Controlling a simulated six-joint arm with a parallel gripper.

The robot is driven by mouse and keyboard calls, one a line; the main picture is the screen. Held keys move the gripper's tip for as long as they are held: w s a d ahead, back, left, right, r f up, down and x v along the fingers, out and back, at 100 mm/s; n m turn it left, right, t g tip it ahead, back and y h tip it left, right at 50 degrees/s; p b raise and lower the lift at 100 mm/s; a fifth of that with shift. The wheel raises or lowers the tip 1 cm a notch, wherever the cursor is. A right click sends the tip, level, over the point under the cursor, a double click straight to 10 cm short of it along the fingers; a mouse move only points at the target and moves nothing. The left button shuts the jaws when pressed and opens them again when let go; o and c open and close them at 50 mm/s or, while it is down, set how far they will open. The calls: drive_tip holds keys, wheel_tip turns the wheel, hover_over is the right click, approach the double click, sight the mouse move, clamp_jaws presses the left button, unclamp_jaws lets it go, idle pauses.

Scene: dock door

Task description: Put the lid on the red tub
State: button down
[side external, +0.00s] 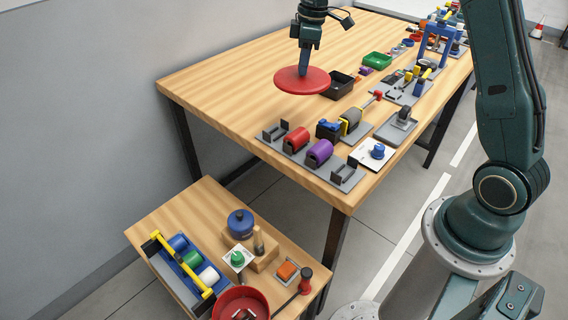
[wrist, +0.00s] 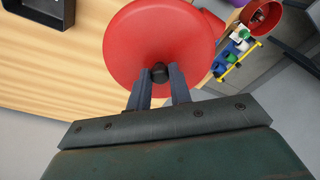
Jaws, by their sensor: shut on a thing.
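The red lid (side external: 301,80) is a round disc with a dark knob in its middle. My gripper (side external: 304,66) points down and is shut on that knob, holding the lid over the large wooden table. The wrist view shows the lid (wrist: 150,35) with its knob between my two fingers (wrist: 159,74). The red tub (side external: 219,306) stands on the lower small table at the bottom of the side view, partly cut off by the frame. It is open at the top with something inside. It also shows at the upper right of the wrist view (wrist: 276,24), well apart from the lid.
A black tray (side external: 339,87) lies beside the lid, with a green tray (side external: 377,60) beyond. A rack with red and purple rolls (side external: 319,152) sits near the large table's front corner. Around the tub are a yellow-handled blue caddy (side external: 170,258), a blue pot (side external: 240,221) and a red-topped post (side external: 305,282).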

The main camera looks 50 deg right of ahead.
sight(312, 90)
drive_tip(key=s+a+f+m, duration=0.1)
drive_tip(key=m, duration=0.1)
drive_tip(key=s+a+f+m, duration=0.1)
drive_tip(key=s+f+m, duration=0.1)
drive_tip(key=shift+s+a+h, duration=0.2)
drive_tip(key=shift+s+h, duration=0.05)
drive_tip(key=shift+h, duration=0.05)
drive_tip(key=shift+s+a+f+m, duration=0.25)
drive_tip(key=shift+s+f+m, duration=0.15)
drive_tip(key=shift+s+m, duration=0.2)
drive_tip(key=shift+s+a+f+m, duration=0.2)
drive_tip(key=shift+s+f+m, duration=0.25)
drive_tip(key=shift+m, duration=0.25)
drive_tip(key=w+a+f+n, duration=0.2)
drive_tip(key=a+f+n, duration=0.1)
drive_tip(key=a, duration=0.5)
drive_tip(key=w+a+f+n, duration=0.2)
drive_tip(key=a+f+n, duration=0.1)
drive_tip(key=a, duration=0.4)
drive_tip(key=w+a+f+n, duration=0.2)
drive_tip(key=a+n, duration=0.1)
drive_tip(key=a, duration=0.5)
drive_tip(key=s+a+f+n+g+y, duration=0.1)
drive_tip(key=s+a+f+n, duration=1)
drive_tip(key=s+a+f, duration=0.6)
wheel_tip(312, 90, down, 3)
drive_tip(key=shift+s+a+f, duration=0.1)
drive_tip(key=shift+s+a, duration=0.05)
drive_tip(key=shift+s, duration=0.65)
drive_tip(key=shift+f, duration=0.2)
